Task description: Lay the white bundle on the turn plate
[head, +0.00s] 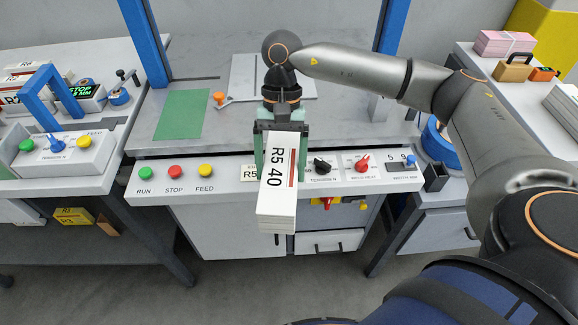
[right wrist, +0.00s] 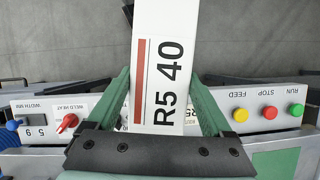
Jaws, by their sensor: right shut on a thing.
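The white bundle (head: 276,200) is a block of stacked sheets marked "R5 40" with a red stripe. My right gripper (head: 281,165) is shut on it, with a green finger on each side. The bundle sticks out toward the viewer, in front of the control panel and past the table's front edge. In the right wrist view the bundle (right wrist: 160,60) lies between both fingers. A pale square plate (head: 242,75) on the table behind the gripper looks like the turn plate; my wrist and arm hide part of it. My left gripper is not in view.
The grey table (head: 345,125) carries a green mat (head: 182,115) and an orange knob (head: 219,98). Blue posts (head: 145,40) stand at its back. The front panel (head: 160,190) has buttons and dials. Side tables hold a blue frame, pink bundle and padlock-like block.

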